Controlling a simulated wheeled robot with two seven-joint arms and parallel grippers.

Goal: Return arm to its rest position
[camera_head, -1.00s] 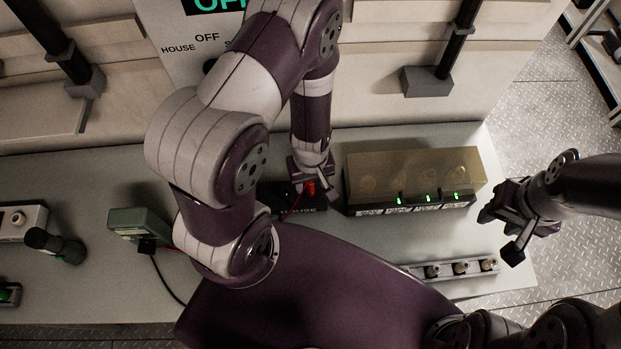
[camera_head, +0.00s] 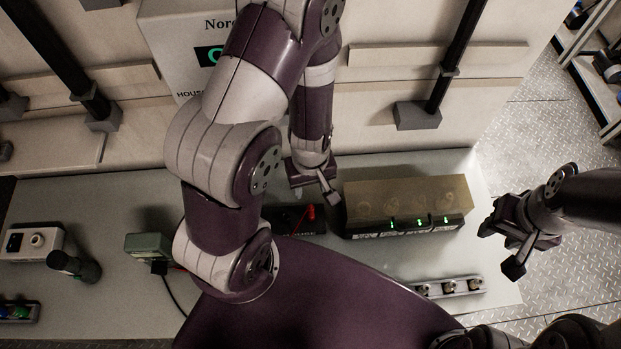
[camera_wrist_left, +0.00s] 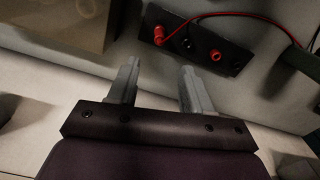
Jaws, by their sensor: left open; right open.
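My left arm reaches across the middle of the head view. Its gripper (camera_head: 322,192) is open and empty, above the bench behind a small black block (camera_head: 286,221) with a red plug (camera_head: 311,212). In the left wrist view my left gripper (camera_wrist_left: 160,78) shows two parted fingers with nothing between them. The black block (camera_wrist_left: 208,48) and red plug (camera_wrist_left: 159,36) lie beyond the fingertips, apart from them, with a red lead running off. My right gripper (camera_head: 506,240) is open and empty, beyond the bench's right end.
A tan-topped box (camera_head: 402,202) with green lit digits stands just right of my left gripper. A green meter (camera_head: 148,245), a dark cylinder (camera_head: 75,266) and a grey box (camera_head: 33,241) sit left. A connector strip (camera_head: 449,288) lies at front right. A panelled wall (camera_head: 430,60) rises behind.

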